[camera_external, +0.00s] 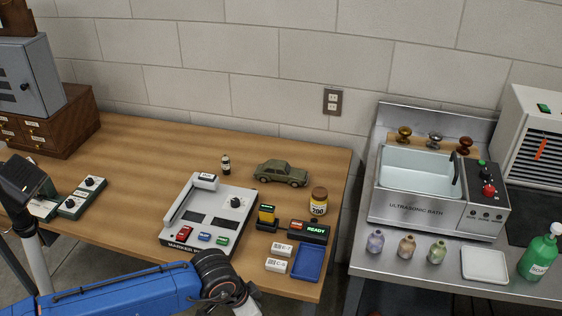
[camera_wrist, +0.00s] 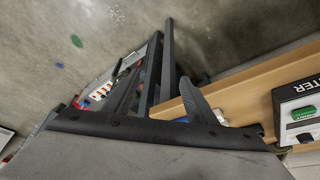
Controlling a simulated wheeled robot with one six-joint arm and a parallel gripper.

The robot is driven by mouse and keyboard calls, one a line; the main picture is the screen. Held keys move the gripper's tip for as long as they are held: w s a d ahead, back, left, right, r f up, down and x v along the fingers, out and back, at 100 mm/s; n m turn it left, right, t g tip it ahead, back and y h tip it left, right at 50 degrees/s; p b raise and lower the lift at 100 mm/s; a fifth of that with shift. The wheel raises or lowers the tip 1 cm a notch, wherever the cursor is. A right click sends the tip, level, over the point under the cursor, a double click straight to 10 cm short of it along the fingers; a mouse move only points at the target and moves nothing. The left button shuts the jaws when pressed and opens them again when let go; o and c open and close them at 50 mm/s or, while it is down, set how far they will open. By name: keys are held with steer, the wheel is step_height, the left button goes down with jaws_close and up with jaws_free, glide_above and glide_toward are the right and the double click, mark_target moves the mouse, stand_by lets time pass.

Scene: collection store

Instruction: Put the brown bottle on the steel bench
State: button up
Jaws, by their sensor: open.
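The brown bottle (camera_external: 226,165), small and dark with a pale label, stands upright on the wooden table towards the back. The steel bench (camera_external: 450,280) is at the right, beyond a gap from the table. My gripper (camera_wrist: 125,108) shows in the wrist view as a dark body with grey fingers, open, with nothing seen between them. It is away from the bottle, which is not in the wrist view. In the external view my blue arm crosses the lower left, and the gripper is not clearly seen there.
Near the bottle are a marker printer (camera_external: 207,222), a green toy car (camera_external: 281,173) and a brown-lidded jar (camera_external: 318,202). The bench carries an ultrasonic bath (camera_external: 420,210), several small bottles, a white tray (camera_external: 485,264) and a green soap bottle (camera_external: 538,256).

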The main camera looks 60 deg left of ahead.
steer(key=s+f, duration=0.1)
steer(key=f, duration=0.1)
steer(key=s+f, duration=0.2)
steer(key=shift+a+f, duration=0.1)
steer(key=shift+f, duration=0.1)
